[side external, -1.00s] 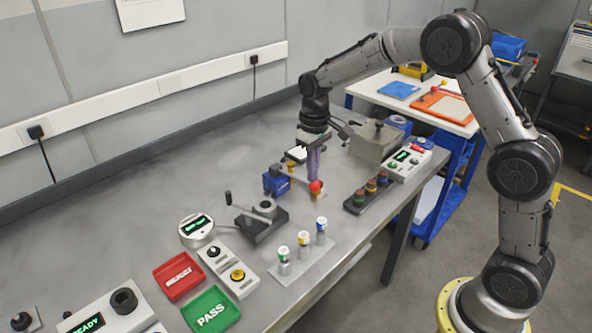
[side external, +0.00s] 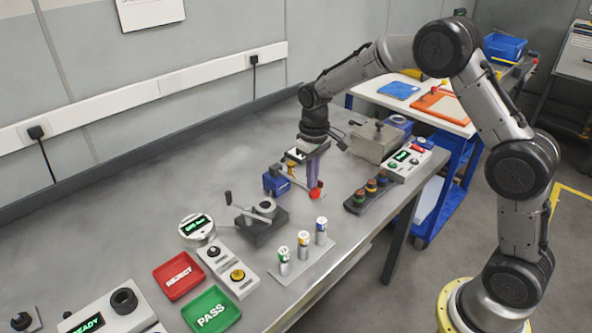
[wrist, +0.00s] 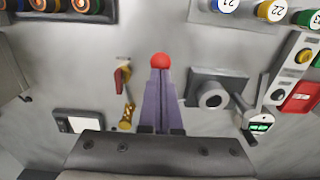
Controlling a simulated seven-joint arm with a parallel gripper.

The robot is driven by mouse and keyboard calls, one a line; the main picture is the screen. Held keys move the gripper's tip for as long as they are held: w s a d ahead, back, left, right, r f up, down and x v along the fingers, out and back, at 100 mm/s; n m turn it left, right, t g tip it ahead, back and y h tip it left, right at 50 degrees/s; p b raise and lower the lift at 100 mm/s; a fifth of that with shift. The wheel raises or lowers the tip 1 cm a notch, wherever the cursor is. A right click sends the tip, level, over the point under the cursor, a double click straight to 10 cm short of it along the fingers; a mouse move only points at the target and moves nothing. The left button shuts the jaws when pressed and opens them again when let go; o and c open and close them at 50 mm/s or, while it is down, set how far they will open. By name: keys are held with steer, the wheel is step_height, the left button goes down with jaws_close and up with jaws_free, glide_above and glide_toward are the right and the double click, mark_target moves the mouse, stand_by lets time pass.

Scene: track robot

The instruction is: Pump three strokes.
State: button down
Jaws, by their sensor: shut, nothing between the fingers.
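A small blue pump body (side external: 276,183) stands on the bench, with a grey lever (side external: 296,181) running from it toward a red ball knob (side external: 316,194). The lever slopes down to the knob in the side view. My gripper (side external: 313,186) is shut, with its purple fingers pointing down at the knob end. In the wrist view the red knob (wrist: 160,61) shows just beyond the closed fingertips (wrist: 160,72). The fingers appear to be on or right beside the knob; I cannot tell whether they touch. The fingers hide most of the lever in the wrist view.
A round gauge (side external: 197,230) has a green readout too small to read. A grey crank fixture (side external: 262,222), several labelled cylinders (side external: 302,246) and a dark rack (side external: 369,191) stand around the pump. Red (side external: 179,275) and green (side external: 211,310) trays lie front left.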

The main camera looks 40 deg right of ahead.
step_height(320, 180, up, 10)
stand_by(1.1)
stand_by(0.4)
steer(key=shift+f, duration=1.65)
steer(key=shift+f, duration=0.1)
stand_by(1.6)
